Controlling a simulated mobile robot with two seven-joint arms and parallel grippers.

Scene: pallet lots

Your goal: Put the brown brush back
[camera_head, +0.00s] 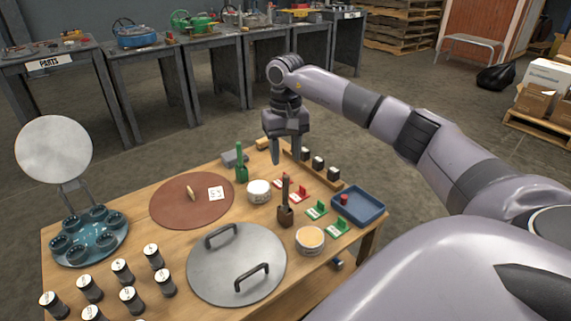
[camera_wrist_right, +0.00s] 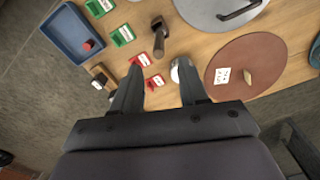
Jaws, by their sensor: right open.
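The brown brush (camera_head: 285,213) stands upright on the wooden table, its dark handle pointing up from a wider brown block. It also shows in the right wrist view (camera_wrist_right: 159,44), beyond my fingertips. I cannot tell whether the block is its head or a holder. A similar green brush (camera_head: 241,170) stands upright farther back to the left. My right gripper (camera_head: 288,154) is open and empty, pointing down above the table's back part, behind the brown brush and apart from it. In the right wrist view its two fingers (camera_wrist_right: 160,82) are spread. My left gripper is not in view.
Several black jars stand front left.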

